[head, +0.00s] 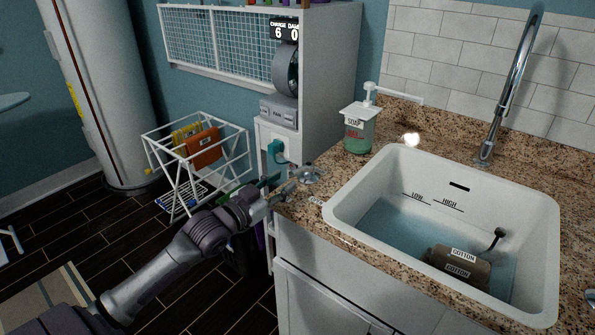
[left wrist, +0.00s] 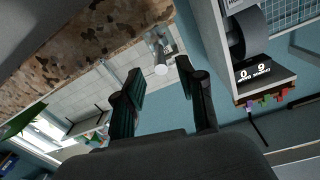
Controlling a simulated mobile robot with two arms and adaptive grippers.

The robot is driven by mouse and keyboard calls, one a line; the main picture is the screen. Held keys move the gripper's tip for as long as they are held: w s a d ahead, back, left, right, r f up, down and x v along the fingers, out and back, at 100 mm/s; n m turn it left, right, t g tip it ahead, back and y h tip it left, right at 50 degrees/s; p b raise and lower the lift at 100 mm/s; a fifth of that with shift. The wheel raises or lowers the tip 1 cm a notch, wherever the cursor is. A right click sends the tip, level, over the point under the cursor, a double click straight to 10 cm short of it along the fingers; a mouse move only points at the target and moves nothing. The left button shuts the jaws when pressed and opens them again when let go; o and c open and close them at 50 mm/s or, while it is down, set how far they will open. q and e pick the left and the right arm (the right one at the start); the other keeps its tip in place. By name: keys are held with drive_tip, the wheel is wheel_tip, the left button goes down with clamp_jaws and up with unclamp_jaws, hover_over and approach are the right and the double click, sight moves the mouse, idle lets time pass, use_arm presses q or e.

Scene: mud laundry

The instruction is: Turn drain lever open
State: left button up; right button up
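A small metal lever (head: 308,175), apparently the drain lever, stands on the granite counter's near left corner, left of the sink. A small label (head: 316,201) lies beside it. My left gripper (head: 279,186) is at the counter's edge, just left of the lever, with its fingers pointing toward it. My right gripper is not in view.
The white sink (head: 345,205) holds water and a dark bundle (head: 455,262) labelled COTTON. A soap dispenser (head: 360,132) stands behind the lever. A tall faucet (head: 508,90) rises at the back. A white cabinet (head: 325,65) and wire rack (head: 178,165) are beyond my left gripper.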

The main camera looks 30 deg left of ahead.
sight(298, 172)
use_arm(q)
drive_tip(key=w, duration=0.6)
drive_tip(key=shift+w+d, duration=0.2)
drive_tip(key=shift+d, duration=0.2)
drive_tip(key=shift+c, duration=0.2)
clamp_jaws()
